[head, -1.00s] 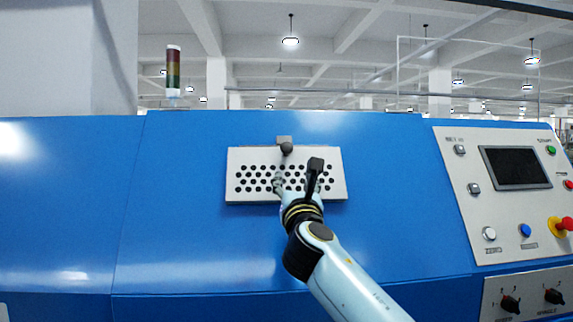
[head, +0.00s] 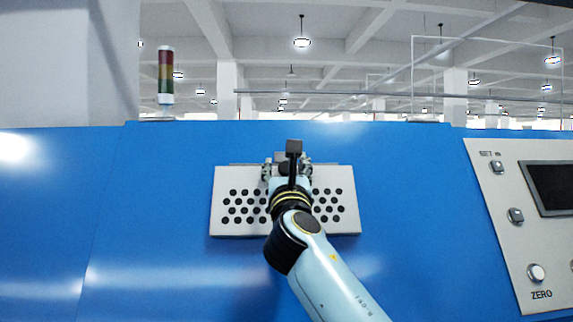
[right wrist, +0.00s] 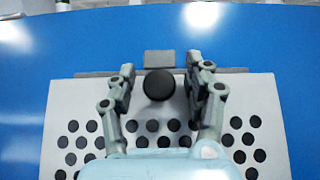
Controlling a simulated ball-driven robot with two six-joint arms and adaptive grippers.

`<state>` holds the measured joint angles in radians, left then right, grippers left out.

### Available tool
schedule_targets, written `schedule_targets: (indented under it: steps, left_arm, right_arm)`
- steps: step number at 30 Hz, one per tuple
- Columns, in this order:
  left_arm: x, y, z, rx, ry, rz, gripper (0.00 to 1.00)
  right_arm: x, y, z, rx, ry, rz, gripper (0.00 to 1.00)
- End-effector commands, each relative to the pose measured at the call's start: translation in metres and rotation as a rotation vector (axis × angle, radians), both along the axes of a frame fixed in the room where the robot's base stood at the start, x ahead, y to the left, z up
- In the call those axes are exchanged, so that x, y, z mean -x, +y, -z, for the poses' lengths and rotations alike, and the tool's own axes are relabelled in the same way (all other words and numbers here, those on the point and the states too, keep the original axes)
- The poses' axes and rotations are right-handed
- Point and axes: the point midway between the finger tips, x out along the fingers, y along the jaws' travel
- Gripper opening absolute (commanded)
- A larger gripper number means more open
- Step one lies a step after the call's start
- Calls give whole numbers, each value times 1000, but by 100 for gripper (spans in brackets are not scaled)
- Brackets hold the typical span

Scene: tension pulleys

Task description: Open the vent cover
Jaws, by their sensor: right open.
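The vent cover (head: 228,222) is a pale perforated plate on the blue machine's sloped face, in the middle of the head view. It lies flat against the machine as far as I can see. Its round black knob (right wrist: 159,85) shows in the right wrist view near the top edge, below a small grey tab (right wrist: 159,58). My right gripper (right wrist: 162,78) is open, with one finger on each side of the knob and a visible gap to each. In the head view my right gripper (head: 287,168) hides most of the knob. My left gripper is not in view.
The control panel (head: 497,230) with a screen (head: 552,188) and buttons is at the right. A signal light (head: 166,75) stands on the machine's top at the left. The blue face (head: 150,200) around the cover is clear.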

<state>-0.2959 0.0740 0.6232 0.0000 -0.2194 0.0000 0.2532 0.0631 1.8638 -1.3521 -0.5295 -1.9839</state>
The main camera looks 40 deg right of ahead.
Motion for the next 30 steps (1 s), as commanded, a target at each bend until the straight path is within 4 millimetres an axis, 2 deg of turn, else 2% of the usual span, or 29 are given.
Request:
schedule_targets:
  steps: [7, 18, 30]
  left_arm:
    - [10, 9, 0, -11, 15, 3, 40]
    - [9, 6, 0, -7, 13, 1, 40]
    - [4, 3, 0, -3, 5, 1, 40]
  right_arm:
    - [0, 0, 0, -1, 0, 0, 50]
    - [0, 0, 0, -1, 0, 0, 2]
    - [0, 0, 2, -3, 3, 0, 0]
